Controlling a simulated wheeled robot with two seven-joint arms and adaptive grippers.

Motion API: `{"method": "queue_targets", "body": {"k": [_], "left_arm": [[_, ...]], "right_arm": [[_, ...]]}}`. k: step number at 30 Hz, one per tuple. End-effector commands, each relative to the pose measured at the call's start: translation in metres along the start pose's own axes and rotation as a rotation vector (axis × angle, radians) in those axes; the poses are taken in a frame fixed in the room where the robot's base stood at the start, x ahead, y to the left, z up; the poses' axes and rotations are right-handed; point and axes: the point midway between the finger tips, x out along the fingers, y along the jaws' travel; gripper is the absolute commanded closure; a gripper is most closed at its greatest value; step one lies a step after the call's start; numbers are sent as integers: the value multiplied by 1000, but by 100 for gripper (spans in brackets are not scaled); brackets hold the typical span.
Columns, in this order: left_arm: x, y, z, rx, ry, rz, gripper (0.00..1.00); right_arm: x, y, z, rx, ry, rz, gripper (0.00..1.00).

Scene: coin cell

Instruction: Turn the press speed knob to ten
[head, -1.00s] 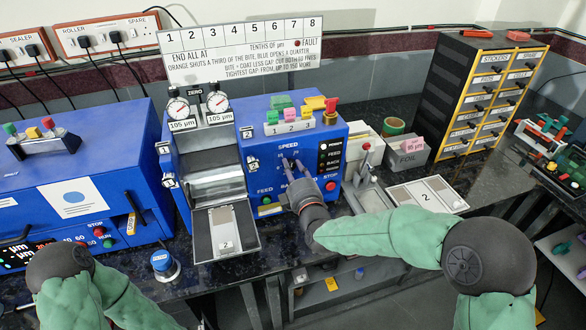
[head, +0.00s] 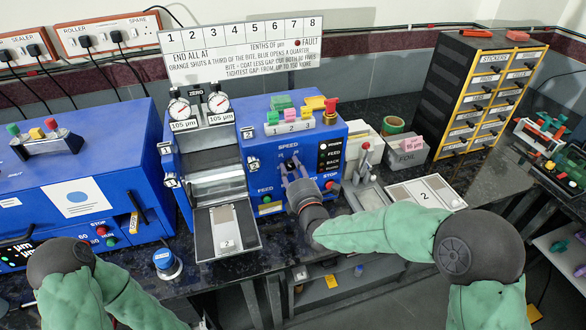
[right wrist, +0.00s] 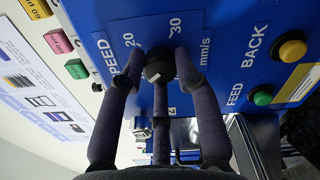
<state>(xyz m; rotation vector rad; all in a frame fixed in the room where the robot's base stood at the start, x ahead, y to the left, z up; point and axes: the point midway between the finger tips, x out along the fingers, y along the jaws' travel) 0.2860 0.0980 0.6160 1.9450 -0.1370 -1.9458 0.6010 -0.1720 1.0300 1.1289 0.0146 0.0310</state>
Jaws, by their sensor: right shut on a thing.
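The press speed knob (right wrist: 158,68) is a black round knob with a white mark, on the blue press front (head: 258,158) under the word SPEED. In the right wrist view the numbers 20 and 30 and "mm/s" show around it; the 10 is hidden. My right gripper (head: 292,166) reaches the knob from the front, and its purple-grey fingers (right wrist: 157,70) are closed around the knob. In the head view the fingers cover most of the knob. My left arm shows at the lower left, but its gripper is out of view.
Green FEED (head: 266,199) and red STOP (head: 329,185) buttons sit close to the right gripper. A sample tray (head: 256,238) juts out at the press front. A lever (head: 365,160) and a white plate marked 2 (head: 451,201) stand to the right.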

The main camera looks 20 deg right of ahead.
Motion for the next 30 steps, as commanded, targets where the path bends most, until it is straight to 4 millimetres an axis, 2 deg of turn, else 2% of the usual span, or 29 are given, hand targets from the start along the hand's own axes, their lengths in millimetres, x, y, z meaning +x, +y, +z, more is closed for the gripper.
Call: {"method": "queue_targets", "body": {"k": [1, 20, 21, 23, 30], "left_arm": [[-1, 0, 0, 0, 0, 0, 40], [-1, 0, 0, 0, 0, 0, 40], [-1, 0, 0, 0, 0, 0, 40], [-1, 0, 0, 0, 0, 0, 40], [-1, 0, 0, 0, 0, 0, 40]], "right_arm": [[1, 4, -1, -18, 3, 10, 100], [0, 1, -4, -63, 9, 4, 100], [0, 1, -4, -63, 10, 4, 59], [0, 1, -4, -62, 9, 3, 44], [0, -1, -2, -60, 6, 0, 44]]}}
